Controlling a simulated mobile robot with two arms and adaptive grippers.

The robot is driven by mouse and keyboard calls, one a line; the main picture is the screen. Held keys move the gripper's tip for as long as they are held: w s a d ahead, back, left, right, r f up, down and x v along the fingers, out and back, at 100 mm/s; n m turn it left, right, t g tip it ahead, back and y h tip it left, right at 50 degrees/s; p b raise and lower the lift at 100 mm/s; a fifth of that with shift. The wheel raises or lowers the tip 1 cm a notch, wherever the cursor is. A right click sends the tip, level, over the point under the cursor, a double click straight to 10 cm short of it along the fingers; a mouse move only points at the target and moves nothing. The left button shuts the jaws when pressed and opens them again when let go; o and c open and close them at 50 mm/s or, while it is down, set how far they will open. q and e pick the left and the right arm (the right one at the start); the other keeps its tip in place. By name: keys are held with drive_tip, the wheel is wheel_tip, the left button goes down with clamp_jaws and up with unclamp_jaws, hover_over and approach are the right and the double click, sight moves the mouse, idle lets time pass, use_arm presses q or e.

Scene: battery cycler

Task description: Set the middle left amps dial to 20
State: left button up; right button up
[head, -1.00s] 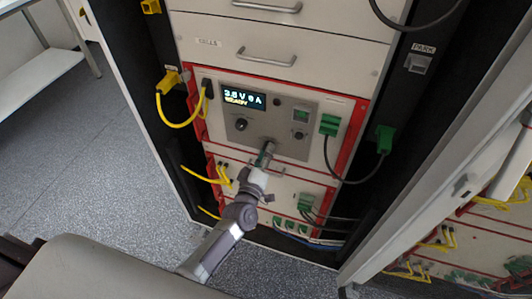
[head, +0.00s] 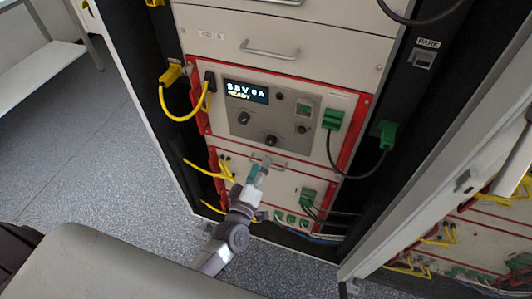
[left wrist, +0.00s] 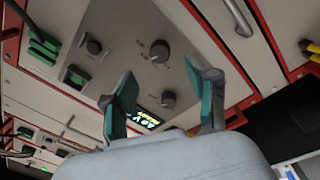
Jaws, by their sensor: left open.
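The middle unit's grey control panel (head: 270,113) has a lit display (head: 246,92) reading about 3.8 V 0 A, with a smaller line under it. Below the display is one dark dial (head: 243,118). A second dial (head: 271,140) sits lower and right. Their labels are too small to read. Both dials also show in the left wrist view, the one nearer the display (left wrist: 168,99) and the other (left wrist: 160,50). My left gripper (head: 262,165) is open and empty, just below the lower dial and apart from it. Its fingers (left wrist: 159,72) stand apart in the wrist view. My right gripper is out of view.
A drawer handle (head: 269,50) sticks out above. An open door (head: 455,140) stands at right.

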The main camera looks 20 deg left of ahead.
use_arm(q)
drive_tip(key=shift+s+f, duration=0.15)
drive_tip(key=shift+s, duration=2.2)
drive_tip(key=s+f+m+g, duration=0.3)
drive_tip(key=s+f, duration=0.2)
drive_tip(key=f, duration=0.5)
drive_tip(key=s+f+m+g+h, duration=0.1)
drive_tip(key=s+f+m+g, duration=0.3)
drive_tip(key=f, duration=0.6)
drive_tip(key=s+f+m+g, duration=0.25)
drive_tip(key=s+f, duration=0.35)
drive_tip(key=f, duration=0.4)
drive_tip(key=s+a+f+m+g, duration=0.1)
drive_tip(key=s+a+f+g, duration=0.1)
drive_tip(key=s+f, duration=0.2)
drive_tip(key=s+a+f+m+g+y, duration=0.1)
drive_tip(key=s+a+f+m+g, duration=0.1)
drive_tip(key=s, duration=0.9)
drive_tip(key=s+a+f+m+g, duration=0.1)
drive_tip(key=s+a+f+g, duration=0.1)
drive_tip(key=s+f+g, duration=0.2)
drive_tip(key=s+f, duration=0.2)
drive_tip(key=s, duration=0.2)
drive_tip(key=shift+s+a, duration=0.2)
drive_tip(key=shift+s, duration=0.05)
